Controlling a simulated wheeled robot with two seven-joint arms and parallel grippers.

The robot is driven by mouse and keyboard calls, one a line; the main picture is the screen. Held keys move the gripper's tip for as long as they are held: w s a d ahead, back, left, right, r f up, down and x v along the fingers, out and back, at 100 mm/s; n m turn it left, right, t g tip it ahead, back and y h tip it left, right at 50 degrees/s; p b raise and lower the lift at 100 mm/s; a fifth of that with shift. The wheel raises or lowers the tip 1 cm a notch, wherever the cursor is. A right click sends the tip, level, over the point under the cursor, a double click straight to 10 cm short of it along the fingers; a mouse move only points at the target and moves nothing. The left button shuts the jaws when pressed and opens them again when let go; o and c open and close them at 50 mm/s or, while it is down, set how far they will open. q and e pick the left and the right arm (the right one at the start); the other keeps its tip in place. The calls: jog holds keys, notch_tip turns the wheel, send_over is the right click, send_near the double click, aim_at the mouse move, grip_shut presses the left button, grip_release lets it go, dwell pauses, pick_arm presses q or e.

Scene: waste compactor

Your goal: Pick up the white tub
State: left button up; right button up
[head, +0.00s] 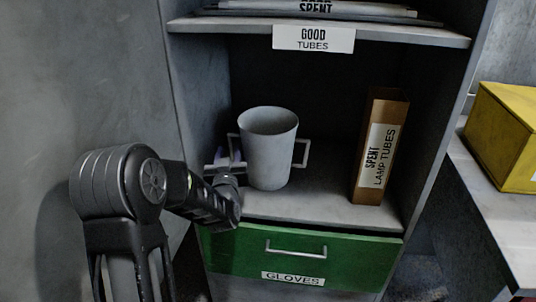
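The white tub (268,154) stands upright on the cabinet shelf, left of the middle. It has a square handle on each side; the right handle (301,153) is in plain view. My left gripper (228,163) is at the tub's left side, close to the left handle. The gripper's fingers are small and partly hidden, so I cannot tell whether they are open or shut, or whether they touch the handle. My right gripper is not in view.
A brown box labelled "SPENT LAMP TUBES" (380,147) stands on the shelf's right. A shelf labelled "GOOD TUBES" (314,38) is above. A green "GLOVES" drawer (300,259) is below. A yellow box (503,137) sits on a side counter at right.

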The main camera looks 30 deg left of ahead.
aim_at(230, 145)
pick_arm(q)
jog(key=x, duration=0.5)
jog(key=shift+w+f, duration=0.1)
jog(key=shift+c, duration=0.5)
grip_shut()
dwell(0.3)
dwell(1.1)
